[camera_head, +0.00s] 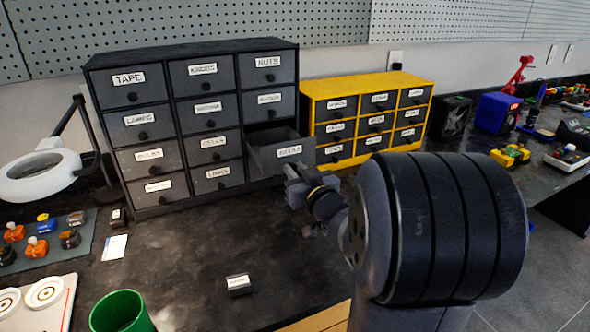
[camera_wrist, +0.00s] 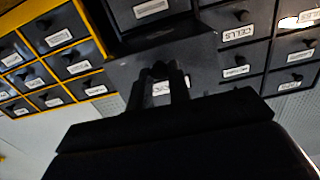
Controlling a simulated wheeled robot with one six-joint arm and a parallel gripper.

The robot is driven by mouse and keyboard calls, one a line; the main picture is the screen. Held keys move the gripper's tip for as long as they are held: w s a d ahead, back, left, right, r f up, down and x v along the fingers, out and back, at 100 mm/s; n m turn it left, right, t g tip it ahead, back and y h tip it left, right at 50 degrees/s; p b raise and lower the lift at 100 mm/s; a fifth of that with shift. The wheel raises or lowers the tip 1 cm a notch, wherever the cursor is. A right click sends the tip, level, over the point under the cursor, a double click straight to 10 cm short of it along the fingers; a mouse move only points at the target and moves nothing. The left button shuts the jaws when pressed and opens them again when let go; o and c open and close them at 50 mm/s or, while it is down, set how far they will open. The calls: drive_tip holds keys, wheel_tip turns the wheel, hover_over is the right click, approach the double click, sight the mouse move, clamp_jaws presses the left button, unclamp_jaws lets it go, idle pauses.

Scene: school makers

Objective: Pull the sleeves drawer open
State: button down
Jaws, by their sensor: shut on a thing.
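In the head view a drawer (camera_head: 268,150) in the right column of the dark cabinet (camera_head: 190,50) stands pulled part way out, with a dark gap above it. Its white label is too small to read surely. My gripper (camera_head: 295,172) is at this drawer's front, below the label, shut on its knob; the fingers hide the knob. In the wrist view, which is upside down, my gripper's fingers (camera_wrist: 168,78) meet at the drawer front (camera_wrist: 128,75) and partly cover the label. The drawers around it are shut.
A yellow cabinet (camera_head: 368,82) stands right of the dark one. A small labelled box (camera_head: 239,285) and a green cup (camera_head: 120,312) stand on the dark bench in front. A ring lamp (camera_head: 40,175) and a mat with small parts (camera_head: 45,262) are at left. The bench middle is mostly clear.

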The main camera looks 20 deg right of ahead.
drive_tip(key=c, duration=1.3)
unclamp_jaws()
drive_tip(key=s+p, duration=0.1)
drive_tip(key=s, duration=0.9)
drive_tip(key=shift+s, duration=0.4)
drive_tip(key=w+b, duration=0.1)
drive_tip(key=w, duration=1)
drive_tip(key=shift+w, duration=0.15)
